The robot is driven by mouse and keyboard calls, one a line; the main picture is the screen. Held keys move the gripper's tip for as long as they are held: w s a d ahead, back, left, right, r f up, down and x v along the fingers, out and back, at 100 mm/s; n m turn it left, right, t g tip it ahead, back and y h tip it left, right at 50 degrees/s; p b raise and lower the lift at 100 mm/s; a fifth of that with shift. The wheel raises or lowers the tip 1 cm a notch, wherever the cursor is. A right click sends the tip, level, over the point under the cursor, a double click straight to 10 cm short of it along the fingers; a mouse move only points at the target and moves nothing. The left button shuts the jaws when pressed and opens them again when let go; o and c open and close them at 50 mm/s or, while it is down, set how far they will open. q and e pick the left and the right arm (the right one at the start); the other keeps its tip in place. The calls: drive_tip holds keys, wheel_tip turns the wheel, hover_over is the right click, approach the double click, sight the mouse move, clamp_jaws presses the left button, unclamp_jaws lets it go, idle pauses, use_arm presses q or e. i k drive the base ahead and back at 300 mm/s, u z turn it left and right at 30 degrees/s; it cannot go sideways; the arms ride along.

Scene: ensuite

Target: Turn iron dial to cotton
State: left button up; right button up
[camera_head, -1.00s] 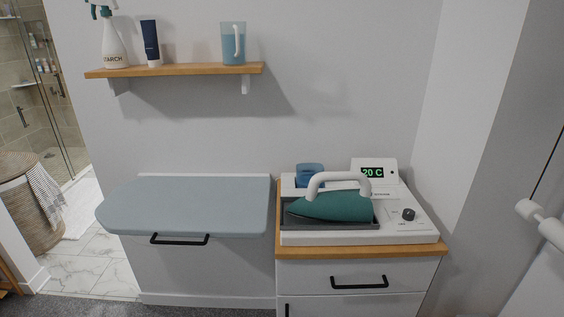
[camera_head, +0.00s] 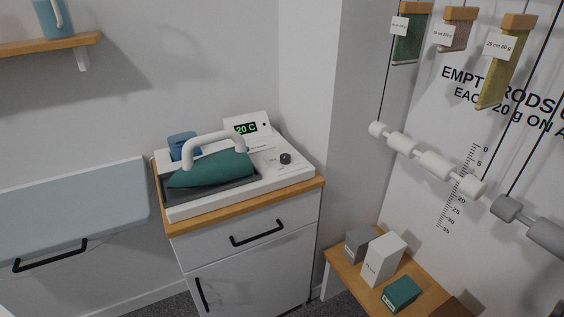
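A green iron (camera_head: 213,169) with a white handle rests in a grey tray on a white ironing station (camera_head: 236,191), on top of a wooden-topped cabinet. The dark round dial (camera_head: 285,158) sits on the right part of the station. Its setting marks are too small to read. A small display (camera_head: 246,128) behind the iron reads 20 C in green. A blue piece (camera_head: 183,145), perhaps a tank, stands behind the iron. Neither gripper is in view.
The cabinet (camera_head: 246,251) has black handles. At the right, a low wooden bench (camera_head: 347,273) bears several small boxes, below hanging white rods (camera_head: 427,161) and wall samples. Dark floor shows between cabinet and bench.

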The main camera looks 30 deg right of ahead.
sight(284, 159)
drive_tip(key=z, duration=1.95)
drive_tip(key=i, duration=0.7)
drive_tip(key=u, duration=1.1)
